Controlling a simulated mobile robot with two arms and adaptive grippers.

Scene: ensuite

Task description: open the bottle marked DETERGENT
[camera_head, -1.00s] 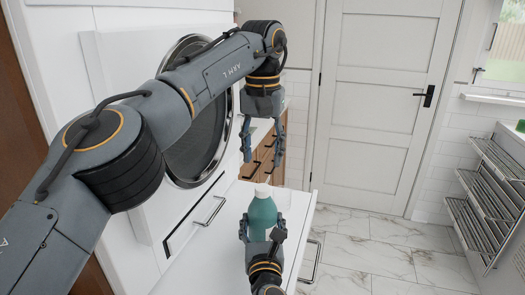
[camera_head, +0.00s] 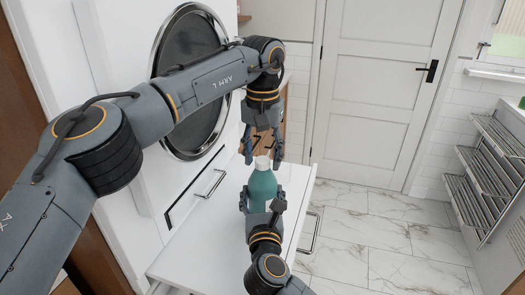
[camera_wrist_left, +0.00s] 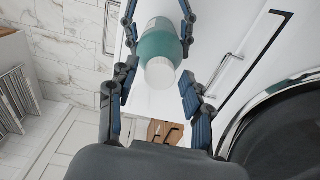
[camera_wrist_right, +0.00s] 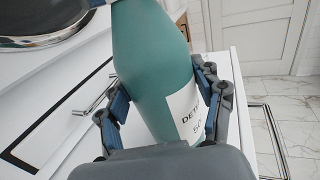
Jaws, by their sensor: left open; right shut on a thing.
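The teal detergent bottle (camera_head: 262,187) has a white cap (camera_head: 262,162) and stands upright over the white surface. Its label, partly hidden, begins "DET" in the right wrist view (camera_wrist_right: 183,110). My right gripper (camera_head: 261,203) is shut around the bottle's body from the near side. My left gripper (camera_head: 262,158) is open and points down just above the bottle, its fingers spread to either side of the cap. In the left wrist view the cap (camera_wrist_left: 160,72) lies between the open fingers, and I see no finger touching it.
The white pulled-out drawer or shelf top (camera_head: 205,245) lies under the bottle. A round dark door (camera_head: 190,80) with a chrome ring is on the left. A wire rack (camera_head: 480,185) hangs at the right. The marble floor (camera_head: 350,240) is open.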

